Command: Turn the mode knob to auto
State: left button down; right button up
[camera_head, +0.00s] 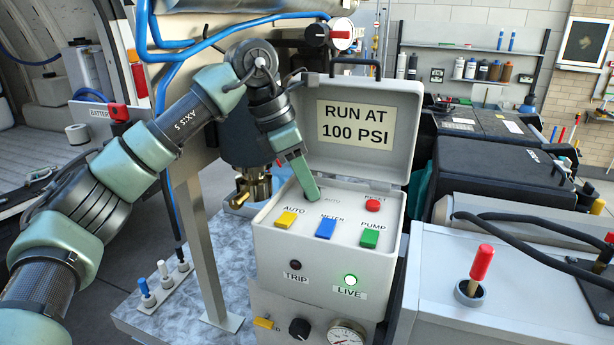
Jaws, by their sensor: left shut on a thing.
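A light grey control box (325,250) stands with its lid (402,108) open, and the lid carries a "RUN AT 100 PSI" sign (355,124). My left gripper (312,196) reaches down to the back left of the box's top panel. It is shut on the mode knob, which its fingers hide, so I cannot tell where the knob points. My right gripper is not in view.
Yellow (286,219), blue (326,228), green (370,238) and red (373,205) buttons lie close to my fingers. A black knob (299,328) and a gauge (346,333) are below.

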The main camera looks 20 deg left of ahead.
aim_at(293, 199)
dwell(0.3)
pick_arm(q)
jog(key=c, duration=1.1)
grip_release()
jog(key=shift+f, duration=0.1)
jog(key=shift+a+r, duration=0.2)
jog(key=shift+r, duration=0.35)
jog(key=b+v, duration=0.1)
jog(key=v, duration=0.5)
jog(key=shift+r+b, duration=0.3)
jog(key=shift+b, duration=0.1)
jog(key=shift+a, duration=0.1)
jog(key=shift+s, duration=0.1)
